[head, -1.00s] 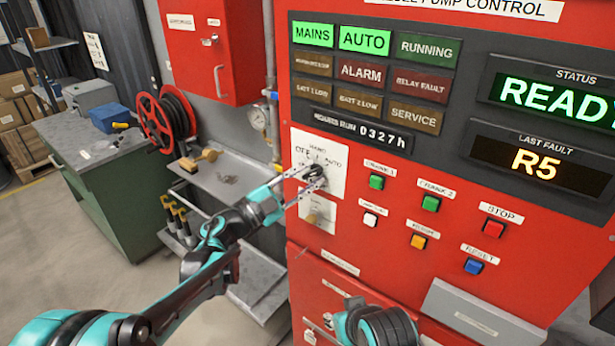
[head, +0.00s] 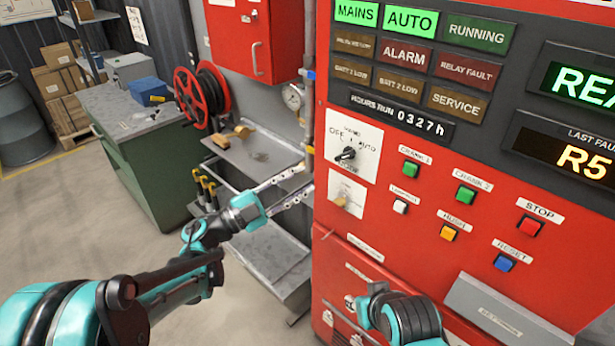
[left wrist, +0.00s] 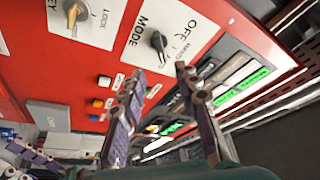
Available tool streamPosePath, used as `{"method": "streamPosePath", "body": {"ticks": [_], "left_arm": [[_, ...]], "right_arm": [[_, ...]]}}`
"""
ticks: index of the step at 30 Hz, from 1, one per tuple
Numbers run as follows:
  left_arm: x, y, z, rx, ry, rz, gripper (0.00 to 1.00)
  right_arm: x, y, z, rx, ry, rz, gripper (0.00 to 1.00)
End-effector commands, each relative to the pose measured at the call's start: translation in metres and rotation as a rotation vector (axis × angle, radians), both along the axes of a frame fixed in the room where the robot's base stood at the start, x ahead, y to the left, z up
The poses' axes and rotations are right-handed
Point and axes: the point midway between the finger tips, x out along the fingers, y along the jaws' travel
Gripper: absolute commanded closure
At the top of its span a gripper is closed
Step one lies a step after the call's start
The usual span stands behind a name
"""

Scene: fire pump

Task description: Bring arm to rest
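My left arm (head: 170,280) reaches in from the left in the head view. Its gripper (head: 306,182) is open and empty, with its two fingers apart, left of the red pump panel and below the black mode selector knob (head: 347,155). The fingers are clear of the knob. In the left wrist view the open fingers (left wrist: 160,95) frame part of the panel, with the mode knob (left wrist: 158,42) beyond them. A teal and black part of my right arm (head: 405,318) shows at the bottom. Finger-like parts at the wrist view's lower left may be my right gripper; its opening is unclear.
The red panel (head: 345,230) stands close on the right, with several push buttons and a protruding grey ledge (head: 505,305). A metal shelf (head: 265,150), a pressure gauge (head: 292,97) and a green workbench (head: 135,165) lie behind the left arm. Open floor shows at left.

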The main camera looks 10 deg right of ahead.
Motion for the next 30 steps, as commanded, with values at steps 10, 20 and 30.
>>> {"method": "streamPosePath", "body": {"ticks": [10,20,30], "left_arm": [[0.0,0.0,0.0,0.0,0.0,0.0,0.68],[0.033,0.066,0.057,-0.17,0.071,0.384,0.68],[-0.015,0.249,-0.024,-0.348,0.669,1.159,0.68]], "right_arm": [[0.0,0.0,0.0,0.0,0.0,0.0,0.67],[0.0,0.0,-0.014,0.0,0.0,0.0,0.67],[0.0,0.0,-0.042,0.0,0.0,0.0,0.67]]}}
